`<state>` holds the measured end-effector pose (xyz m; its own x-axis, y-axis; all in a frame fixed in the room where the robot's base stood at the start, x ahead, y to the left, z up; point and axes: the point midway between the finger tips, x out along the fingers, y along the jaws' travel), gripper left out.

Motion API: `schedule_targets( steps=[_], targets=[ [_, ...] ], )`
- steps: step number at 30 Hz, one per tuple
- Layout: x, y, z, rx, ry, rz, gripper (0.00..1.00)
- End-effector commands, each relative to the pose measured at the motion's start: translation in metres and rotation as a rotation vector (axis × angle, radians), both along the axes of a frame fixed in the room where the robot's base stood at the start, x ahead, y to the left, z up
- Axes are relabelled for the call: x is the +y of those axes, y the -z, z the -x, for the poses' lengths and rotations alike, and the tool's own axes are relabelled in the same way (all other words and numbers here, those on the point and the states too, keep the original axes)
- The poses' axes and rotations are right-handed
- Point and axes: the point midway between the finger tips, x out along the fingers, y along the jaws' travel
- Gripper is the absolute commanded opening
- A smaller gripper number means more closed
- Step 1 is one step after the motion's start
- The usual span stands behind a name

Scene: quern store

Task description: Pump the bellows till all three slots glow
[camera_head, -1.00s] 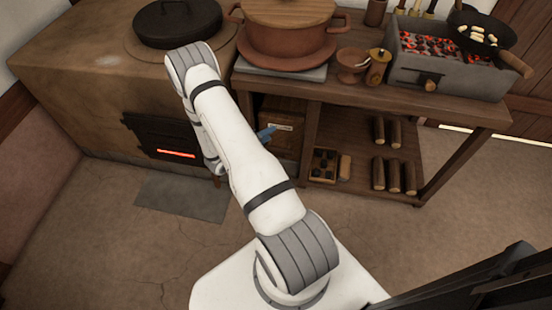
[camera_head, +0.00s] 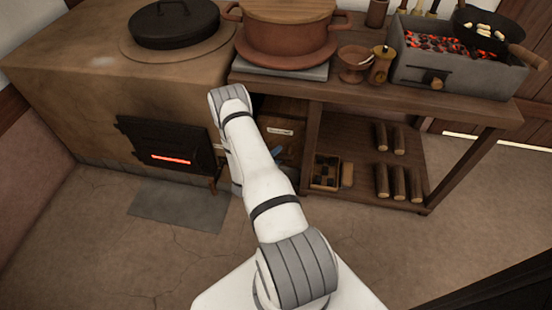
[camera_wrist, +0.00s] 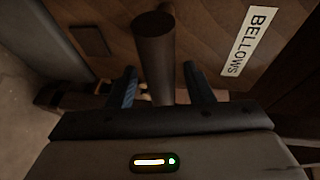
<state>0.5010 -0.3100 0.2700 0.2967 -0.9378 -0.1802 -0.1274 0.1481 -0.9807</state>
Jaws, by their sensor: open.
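The bellows box (camera_head: 282,130) is a brown wooden box under the worktop, right of the stove. Its BELLOWS label (camera_wrist: 249,41) reads clearly in the wrist view. A dark round bar, the bellows handle (camera_wrist: 153,45), sticks out from it toward the wrist camera. My gripper (camera_wrist: 164,88) is open, with one blue finger on each side of the bar's near end and gaps showing; whether it touches is unclear. In the head view my arm hides most of the gripper. The black stove door (camera_head: 135,135) shows one slot glowing red (camera_head: 170,159); no other glowing slot shows.
The stove (camera_head: 60,95) stands left, with a black lidded pan (camera_head: 175,25) on top. The worktop (camera_head: 440,112) overhangs the bellows. A small box of dark lumps (camera_head: 325,172) and several logs (camera_head: 390,180) lie on the lower shelf. A grey floor plate (camera_head: 180,205) lies before the stove.

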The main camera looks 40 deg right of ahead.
Motion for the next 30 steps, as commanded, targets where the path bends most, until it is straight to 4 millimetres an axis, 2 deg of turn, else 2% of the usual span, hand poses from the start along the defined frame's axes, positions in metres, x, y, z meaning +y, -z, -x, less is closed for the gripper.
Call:
schedule_targets(
  steps=[9, 26, 30],
  targets=[
    [-0.0028, 0.0001, -0.0013, -0.001, -0.001, 0.0, 0.46],
    [-0.0021, 0.0004, -0.0012, 0.0, -0.001, -0.001, 0.0],
    [-0.002, 0.0005, -0.0013, 0.0, -0.001, -0.001, 0.0]
  ],
)
